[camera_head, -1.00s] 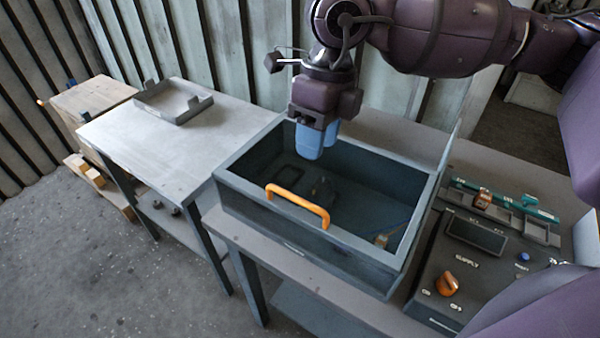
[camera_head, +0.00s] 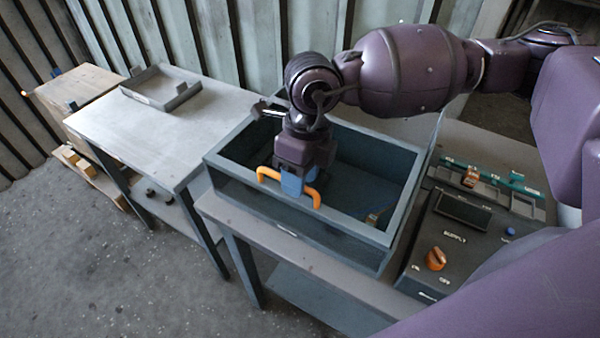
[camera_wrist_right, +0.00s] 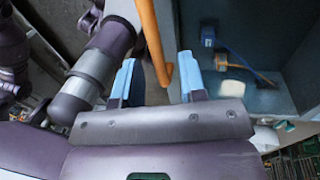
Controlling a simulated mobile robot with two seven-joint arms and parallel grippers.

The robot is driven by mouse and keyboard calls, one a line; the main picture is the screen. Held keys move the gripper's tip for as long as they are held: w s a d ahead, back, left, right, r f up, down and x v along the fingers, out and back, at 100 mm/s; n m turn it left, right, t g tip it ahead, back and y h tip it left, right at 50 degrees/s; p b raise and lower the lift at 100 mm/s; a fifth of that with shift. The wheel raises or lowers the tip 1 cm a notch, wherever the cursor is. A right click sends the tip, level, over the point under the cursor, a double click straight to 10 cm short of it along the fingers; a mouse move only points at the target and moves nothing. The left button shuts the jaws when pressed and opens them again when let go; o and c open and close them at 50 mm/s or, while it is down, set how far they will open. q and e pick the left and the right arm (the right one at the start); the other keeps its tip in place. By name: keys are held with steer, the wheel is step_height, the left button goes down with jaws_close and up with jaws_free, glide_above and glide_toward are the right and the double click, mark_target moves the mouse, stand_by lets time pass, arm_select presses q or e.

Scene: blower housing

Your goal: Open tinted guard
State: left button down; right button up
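The blower housing is a dark blue-grey box (camera_head: 300,220) on a bench, with an orange handle (camera_head: 268,174) at its front top edge. I cannot make out a tinted pane apart from the dark interior. My right gripper (camera_head: 292,186) is at the middle of the handle and hides part of it. In the right wrist view, the blue fingers of the right gripper (camera_wrist_right: 158,80) are apart, with the orange handle (camera_wrist_right: 150,35) between them. A gap shows beside the handle, so the gripper looks open around it. My left gripper is not in view.
Right of the box stands a control panel (camera_head: 470,235) with an orange knob (camera_head: 436,258). A grey table (camera_head: 150,125) with a shallow tray (camera_head: 160,88) stands at left. A small tool (camera_wrist_right: 245,65) lies inside the box. Open floor lies front left.

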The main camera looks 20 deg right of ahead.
mark_target(347, 132)
steer(key=c, duration=0.7)
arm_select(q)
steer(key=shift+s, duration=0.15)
arm_select(e)
jaws_close()
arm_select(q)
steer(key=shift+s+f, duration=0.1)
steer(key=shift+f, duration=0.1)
arm_select(e)
steer(key=shift+d, duration=0.1)
